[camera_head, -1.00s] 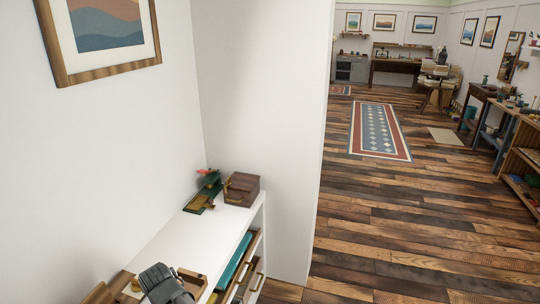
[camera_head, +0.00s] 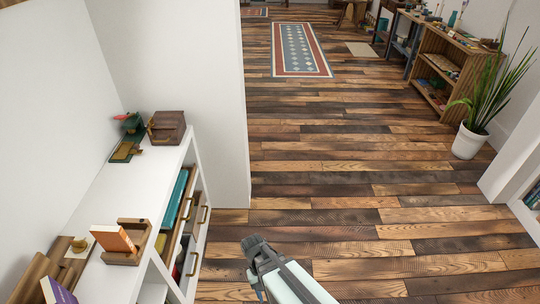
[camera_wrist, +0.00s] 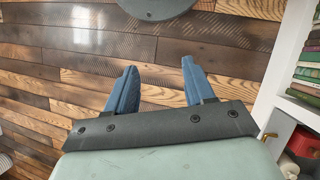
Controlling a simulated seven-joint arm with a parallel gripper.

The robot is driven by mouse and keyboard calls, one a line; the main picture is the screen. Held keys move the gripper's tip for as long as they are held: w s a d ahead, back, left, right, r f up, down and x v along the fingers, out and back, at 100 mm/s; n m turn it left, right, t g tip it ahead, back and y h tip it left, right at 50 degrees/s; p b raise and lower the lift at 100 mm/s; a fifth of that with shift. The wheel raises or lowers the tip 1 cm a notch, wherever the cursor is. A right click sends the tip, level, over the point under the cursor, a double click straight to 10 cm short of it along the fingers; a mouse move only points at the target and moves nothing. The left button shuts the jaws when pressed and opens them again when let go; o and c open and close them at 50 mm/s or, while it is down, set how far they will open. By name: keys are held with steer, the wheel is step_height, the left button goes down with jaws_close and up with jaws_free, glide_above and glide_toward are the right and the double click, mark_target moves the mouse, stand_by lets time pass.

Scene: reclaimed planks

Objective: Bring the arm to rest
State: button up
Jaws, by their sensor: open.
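The fingertips cannot be made out in the head view.
On the shelf unit stand an orange book (camera_head: 113,238) in a wooden holder, a brown box (camera_head: 167,127) and a green object (camera_head: 130,125). A potted plant (camera_head: 467,142) and a wooden bookcase (camera_head: 440,75) stand at the right. The middle floor is clear.

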steer(key=s+d+f+m+g+y, duration=0.1)
steer(key=s+d+f, duration=0.4)
steer(key=s+d, duration=0.2)
steer(key=s+d+f+m+g+y, duration=0.1)
steer(key=s+d+f+m, duration=0.1)
steer(key=s+d+f, duration=0.4)
steer(key=s+d, duration=0.1)
steer(key=d, duration=0.3)
steer(key=shift+s+d+y, duration=0.3)
steer(key=shift+d+y, duration=0.1)
steer(key=shift+w, duration=0.1)
